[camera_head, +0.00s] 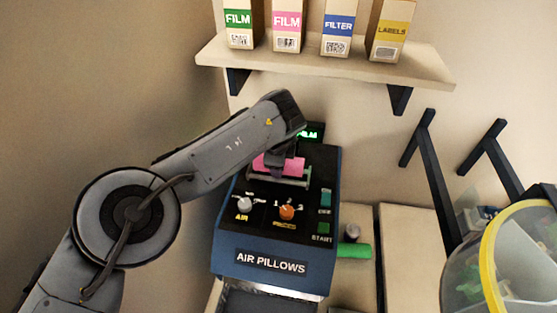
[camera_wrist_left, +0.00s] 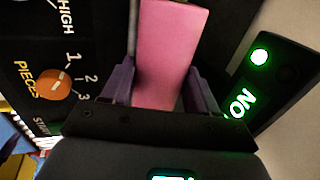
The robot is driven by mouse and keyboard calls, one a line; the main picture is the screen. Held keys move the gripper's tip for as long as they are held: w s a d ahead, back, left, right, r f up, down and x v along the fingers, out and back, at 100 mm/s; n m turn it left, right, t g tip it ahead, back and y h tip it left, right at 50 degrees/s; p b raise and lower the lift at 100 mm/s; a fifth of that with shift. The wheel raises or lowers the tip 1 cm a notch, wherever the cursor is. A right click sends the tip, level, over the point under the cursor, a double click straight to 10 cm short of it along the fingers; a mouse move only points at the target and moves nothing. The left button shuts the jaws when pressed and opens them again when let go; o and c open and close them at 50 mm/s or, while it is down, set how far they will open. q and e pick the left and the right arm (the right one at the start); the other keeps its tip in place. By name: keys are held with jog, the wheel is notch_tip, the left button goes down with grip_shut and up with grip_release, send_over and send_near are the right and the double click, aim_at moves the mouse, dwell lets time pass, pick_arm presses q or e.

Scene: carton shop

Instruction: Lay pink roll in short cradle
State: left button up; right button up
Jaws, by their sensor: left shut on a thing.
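The pink roll (camera_head: 295,165) lies crosswise at the cradle (camera_head: 292,182) on top of the blue and black air-pillow machine. My left gripper (camera_head: 277,163) reaches down over it from the left. In the left wrist view, the pink roll (camera_wrist_left: 167,45) sits between the two purple fingers of my left gripper (camera_wrist_left: 160,80), which is shut on it. The gripper covers the roll's middle in the head view, so I cannot tell whether it rests fully in the cradle. My right gripper is out of view.
The machine's front has an AIR knob (camera_head: 244,205), an orange knob (camera_head: 286,212) and green buttons. A green roll (camera_head: 354,250) lies right of the machine. A shelf (camera_head: 425,63) above holds several cartons. Dark bars (camera_head: 432,175) and a yellow-rimmed clear container (camera_head: 490,255) stand right.

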pick_arm(q)
jog(key=shift+w+f, duration=0.1)
jog(key=shift+f, duration=0.05)
jog(key=shift+f, duration=0.2)
jog(key=shift+f+b, duration=0.3)
jog(key=shift+f, duration=0.15)
jog(key=o, duration=1.2)
jog(key=shift+r, duration=0.1)
jog(key=shift+r, duration=0.25)
jog(key=b+v, duration=0.2)
jog(key=v, duration=1)
jog(key=shift+r, duration=0.3)
